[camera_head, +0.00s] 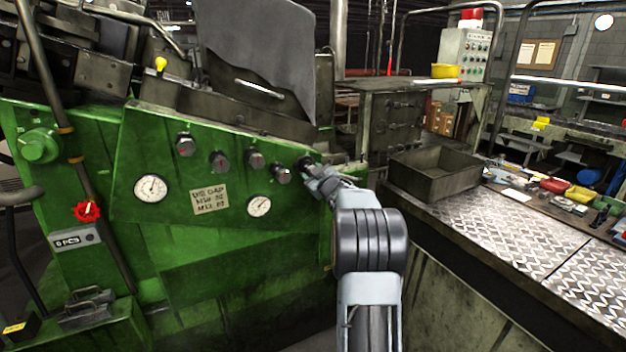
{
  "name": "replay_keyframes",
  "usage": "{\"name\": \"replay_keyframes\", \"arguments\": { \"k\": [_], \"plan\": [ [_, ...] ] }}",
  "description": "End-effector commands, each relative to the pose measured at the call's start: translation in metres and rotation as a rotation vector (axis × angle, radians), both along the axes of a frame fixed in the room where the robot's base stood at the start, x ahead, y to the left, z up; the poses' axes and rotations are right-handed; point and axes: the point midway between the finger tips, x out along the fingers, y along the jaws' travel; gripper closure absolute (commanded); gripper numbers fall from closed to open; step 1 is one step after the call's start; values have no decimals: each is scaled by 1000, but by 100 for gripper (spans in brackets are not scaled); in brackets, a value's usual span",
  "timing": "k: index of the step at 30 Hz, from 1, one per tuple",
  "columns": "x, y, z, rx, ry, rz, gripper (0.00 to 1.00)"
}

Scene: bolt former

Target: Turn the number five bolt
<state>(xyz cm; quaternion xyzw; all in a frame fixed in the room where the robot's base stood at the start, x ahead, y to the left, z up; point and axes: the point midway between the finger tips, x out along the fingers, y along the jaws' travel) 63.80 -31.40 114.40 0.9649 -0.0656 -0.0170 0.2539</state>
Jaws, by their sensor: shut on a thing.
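A row of several dark round bolts runs across the green machine's sloped front panel (180,240). The leftmost is a dark bolt (185,144), and another bolt (281,174) sits just left of my gripper. The number five bolt (303,161) is the rightmost in the row, at the panel's right end. My gripper (308,168) is at this bolt and shut on it, reaching in from the lower right. The fingers are small in the picture and cover part of the bolt. How far the bolt is turned cannot be seen.
Two white gauges, a left gauge (150,188) and a right gauge (259,206), flank a paper label (209,199). A red valve wheel (87,211) is at left. A metal bin (435,171) stands on the workbench (490,235) to the right of my arm.

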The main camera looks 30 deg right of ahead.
Motion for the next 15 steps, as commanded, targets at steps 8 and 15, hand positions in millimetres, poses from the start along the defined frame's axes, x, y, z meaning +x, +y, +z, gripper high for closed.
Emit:
{"name": "replay_keyframes", "arguments": {
  "k": [8, 15],
  "plan": [
    [0, 0, 0, -41, 6, -1, 77],
    [0, 0, 0, -41, 7, -1, 77]
  ]
}}
